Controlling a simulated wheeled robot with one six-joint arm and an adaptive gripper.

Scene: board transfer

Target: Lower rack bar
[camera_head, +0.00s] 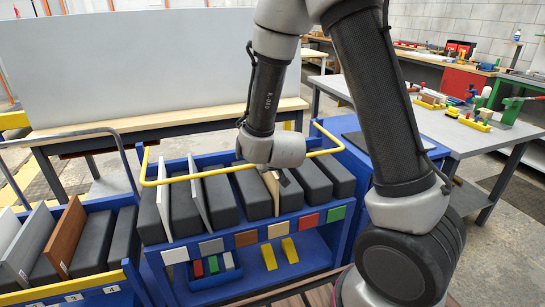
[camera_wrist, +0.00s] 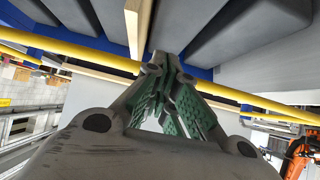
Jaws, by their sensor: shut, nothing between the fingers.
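The yellow rack bar (camera_head: 215,172) is a U-shaped rail around the top of the blue rack (camera_head: 255,236). My gripper (camera_head: 284,178) is over the middle right of the rack, close to the bar and a light wooden board (camera_head: 271,190). In the wrist view my gripper (camera_wrist: 165,62) has its green-padded fingers drawn together at the tips, with nothing seen between them. I cannot tell whether they touch the bar.
Dark grey blocks (camera_head: 220,203) and thin boards stand in the rack slots, with coloured tags (camera_head: 245,239) along its front. A blue cart (camera_head: 75,285) with boards stands at left. A grey workbench (camera_head: 465,132) is at right, and a white panel (camera_head: 140,65) stands behind.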

